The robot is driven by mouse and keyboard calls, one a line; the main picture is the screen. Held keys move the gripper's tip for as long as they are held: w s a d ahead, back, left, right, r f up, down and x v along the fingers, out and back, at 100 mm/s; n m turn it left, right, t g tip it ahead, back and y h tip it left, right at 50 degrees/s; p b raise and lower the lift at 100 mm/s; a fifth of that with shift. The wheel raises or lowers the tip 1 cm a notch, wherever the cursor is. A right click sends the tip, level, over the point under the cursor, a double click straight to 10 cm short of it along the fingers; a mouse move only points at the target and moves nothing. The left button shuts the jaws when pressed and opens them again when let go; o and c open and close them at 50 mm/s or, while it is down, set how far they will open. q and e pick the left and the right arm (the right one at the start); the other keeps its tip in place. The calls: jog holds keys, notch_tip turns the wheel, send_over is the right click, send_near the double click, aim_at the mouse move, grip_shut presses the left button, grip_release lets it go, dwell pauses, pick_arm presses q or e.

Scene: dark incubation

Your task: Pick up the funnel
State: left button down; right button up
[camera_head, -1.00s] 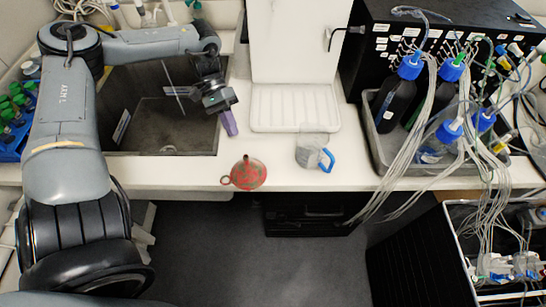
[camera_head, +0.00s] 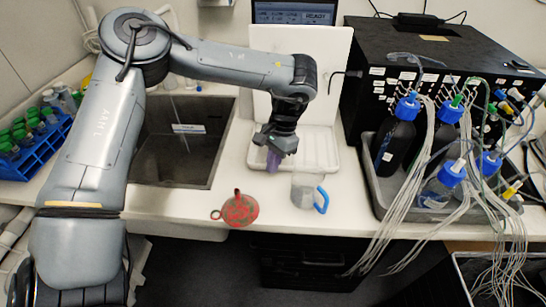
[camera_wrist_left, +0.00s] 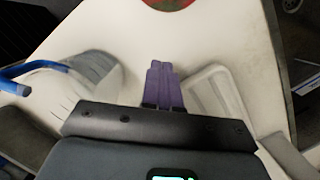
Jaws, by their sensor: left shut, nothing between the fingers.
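The red funnel (camera_head: 240,210) lies on the white worktop near its front edge, with its spout up and a ring handle on its left. Part of it shows at the top edge of the left wrist view (camera_wrist_left: 170,3). My left gripper (camera_head: 273,162), with purple fingers, is above the worktop, behind and to the right of the funnel and apart from it. Its fingers (camera_wrist_left: 161,80) are together with nothing between them. My right gripper is not in view.
A clear jug with a blue handle (camera_head: 308,188) stands right of the funnel. A white drying tray (camera_head: 325,150) is behind my gripper. A sink (camera_head: 180,150) is at left. Bottles with blue caps (camera_head: 395,140) and tubing fill the right.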

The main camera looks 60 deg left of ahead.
aim_at(250, 197)
pick_arm(q)
jog(key=p+x, duration=0.1)
jog(key=x, duration=0.5)
jog(key=shift+f, duration=0.15)
jog(key=shift+s+d+r+p, duration=0.15)
jog(key=shift+s+p, duration=0.2)
jog(key=shift+s, duration=0.25)
jog(key=shift+s+d+r+p, duration=0.1)
jog(key=shift+s+p, duration=0.25)
jog(key=shift+s, duration=0.25)
jog(key=shift+s+d+f, duration=0.1)
jog(key=shift+s, duration=0.65)
jog(key=shift+s, duration=0.1)
jog(key=shift+s, duration=0.35)
jog(key=shift+s+d, duration=0.2)
jog(key=shift+s, duration=0.65)
